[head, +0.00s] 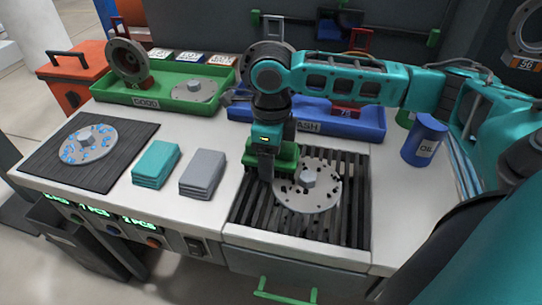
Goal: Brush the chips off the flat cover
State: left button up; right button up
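The flat cover (325,196), a grey disc with a raised hub, lies on a slatted dark grate (344,238). Dark chips are scattered over its face. My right gripper (266,168) comes in from the right and is shut on a green brush (287,158). The brush is at the cover's upper left edge; its underside is partly hidden behind the gripper, so I cannot tell whether it touches the cover. My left gripper is not in view.
A second disc (104,143) with blue spots lies on a dark mat (100,180). Folded teal (155,163) and grey cloths (203,172) lie between. A green tray (215,107), a blue tray (367,128) and an oil can (425,141) stand behind and right.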

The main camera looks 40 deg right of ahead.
notch_tip(320, 180, up, 3)
jog(key=p, duration=0.3)
jog(key=shift+r+p, duration=0.15)
jog(key=shift+p, duration=0.2)
notch_tip(320, 180, up, 2)
jog(key=p, duration=0.2)
jog(key=shift+r+p, duration=0.15)
jog(key=shift+p, duration=0.25)
jog(key=shift+r+p, duration=0.3)
jog(key=shift+p, duration=0.05)
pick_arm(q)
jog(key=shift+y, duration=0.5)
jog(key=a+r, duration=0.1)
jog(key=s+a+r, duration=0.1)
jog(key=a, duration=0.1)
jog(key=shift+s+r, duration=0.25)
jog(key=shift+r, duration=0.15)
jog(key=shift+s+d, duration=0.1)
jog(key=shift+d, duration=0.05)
